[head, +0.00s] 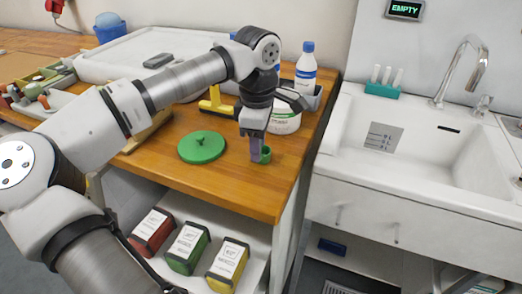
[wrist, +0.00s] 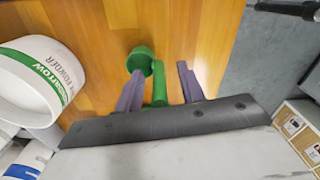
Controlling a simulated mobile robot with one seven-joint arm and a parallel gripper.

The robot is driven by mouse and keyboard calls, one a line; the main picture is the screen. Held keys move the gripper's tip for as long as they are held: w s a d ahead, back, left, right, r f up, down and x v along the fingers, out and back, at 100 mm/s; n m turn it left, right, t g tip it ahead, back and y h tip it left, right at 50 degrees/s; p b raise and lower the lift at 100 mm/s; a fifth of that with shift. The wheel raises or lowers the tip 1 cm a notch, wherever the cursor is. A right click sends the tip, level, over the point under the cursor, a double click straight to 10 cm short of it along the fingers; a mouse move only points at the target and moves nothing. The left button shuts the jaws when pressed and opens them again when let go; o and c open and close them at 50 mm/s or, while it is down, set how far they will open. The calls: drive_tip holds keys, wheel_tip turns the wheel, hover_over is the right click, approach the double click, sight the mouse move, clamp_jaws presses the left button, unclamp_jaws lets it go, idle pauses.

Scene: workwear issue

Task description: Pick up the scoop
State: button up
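The green scoop lies on the wooden counter near its right front edge. Its cup (head: 266,154) shows beside my fingers in the head view. In the wrist view the scoop's handle (wrist: 159,88) runs between my two purple fingers, with the cup (wrist: 140,60) beyond the left finger's tip. My gripper (head: 257,150) points down at the counter. In the wrist view my gripper (wrist: 160,72) is open around the handle. The handle is nearer the left finger, and a clear gap shows on the right. Contact with the left finger cannot be told.
A white tub (head: 287,120) stands just behind my gripper. A green round lid (head: 202,147) lies to the left. A white bottle with a blue cap (head: 306,72) is behind. A sink (head: 420,140) is to the right. Coloured boxes (head: 188,248) sit on the shelf below.

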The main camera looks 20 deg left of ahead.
drive_tip(key=shift+f, duration=0.15)
clamp_jaws()
idle(0.4)
